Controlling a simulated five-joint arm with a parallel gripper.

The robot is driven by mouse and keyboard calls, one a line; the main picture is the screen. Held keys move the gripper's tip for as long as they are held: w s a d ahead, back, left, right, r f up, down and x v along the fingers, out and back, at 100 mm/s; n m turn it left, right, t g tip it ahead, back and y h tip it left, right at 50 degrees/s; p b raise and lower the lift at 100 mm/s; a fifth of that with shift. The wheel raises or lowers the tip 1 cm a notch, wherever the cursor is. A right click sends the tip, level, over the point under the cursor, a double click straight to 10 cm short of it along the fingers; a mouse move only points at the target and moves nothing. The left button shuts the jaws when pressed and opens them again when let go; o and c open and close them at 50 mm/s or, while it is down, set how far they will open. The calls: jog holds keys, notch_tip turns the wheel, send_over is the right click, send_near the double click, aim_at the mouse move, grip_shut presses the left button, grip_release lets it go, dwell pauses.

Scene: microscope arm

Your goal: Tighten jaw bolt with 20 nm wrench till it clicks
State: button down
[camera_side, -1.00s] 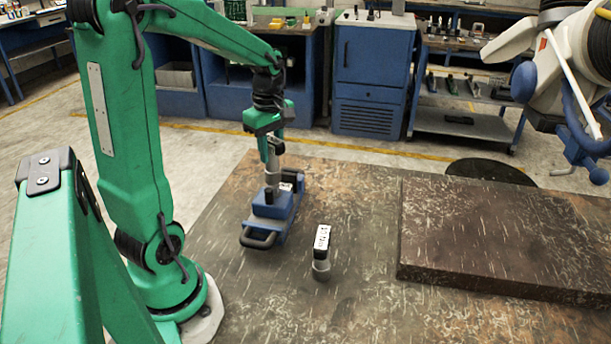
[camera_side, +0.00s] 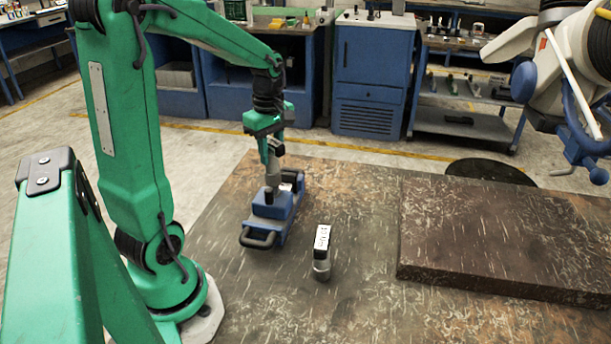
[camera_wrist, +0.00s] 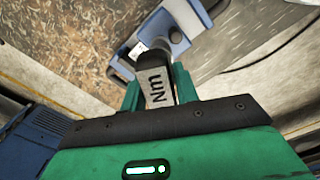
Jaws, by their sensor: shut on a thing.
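My gripper (camera_side: 270,141) is shut on an upright grey and dark wrench (camera_side: 273,174), and its lower end meets the top of the blue vise (camera_side: 271,212). The jaw bolt is hidden under the wrench.
A thick brown slab (camera_side: 490,235) lies on the right of the worn table (camera_side: 350,200). A white and blue machine part (camera_side: 575,90) hangs at the upper right. Blue cabinets (camera_side: 370,75) stand behind. The table between vise and slab is free except for the second wrench.

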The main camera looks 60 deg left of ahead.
aim_at(272, 161)
jog(key=shift+f, duration=1.6)
dwell(0.7)
dwell(0.4)
jog(key=shift+m, duration=2)
jog(key=shift+m, duration=2)
